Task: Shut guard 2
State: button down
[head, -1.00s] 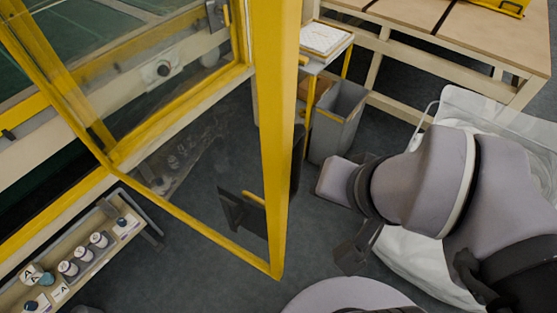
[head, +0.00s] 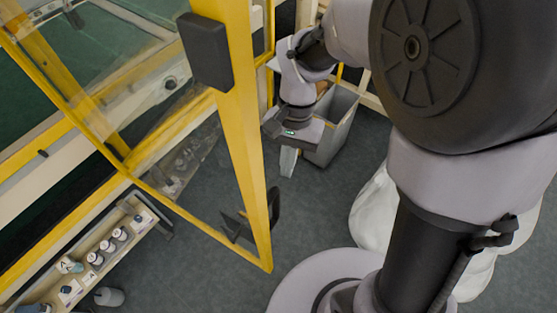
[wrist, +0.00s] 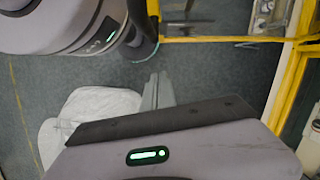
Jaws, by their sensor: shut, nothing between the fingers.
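A guard door (head: 243,150) with a yellow frame and clear panel stands swung open in the head view; I see no number on it. Dark blocks sit on its post, one high (head: 205,50) and one low (head: 274,203). My gripper (head: 288,162) is just right of the post in the head view, pointing down, shut and empty. I see no contact with the post. In the wrist view the shut fingers (wrist: 157,92) hang over the floor, and yellow framing (wrist: 290,80) runs along the right and top.
A grey bin (head: 336,122) stands behind my gripper. A white sack (head: 375,210) lies on the floor to the right. A shelf with several small bottles (head: 95,258) is at lower left, beside the machine's beige rail (head: 150,100). Grey floor between is clear.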

jog(key=s+a+f, duration=0.2)
jog(key=s+f, duration=0.2)
jog(key=shift+s+b, duration=0.2)
jog(key=shift+b, duration=0.15)
jog(key=shift+s, duration=0.1)
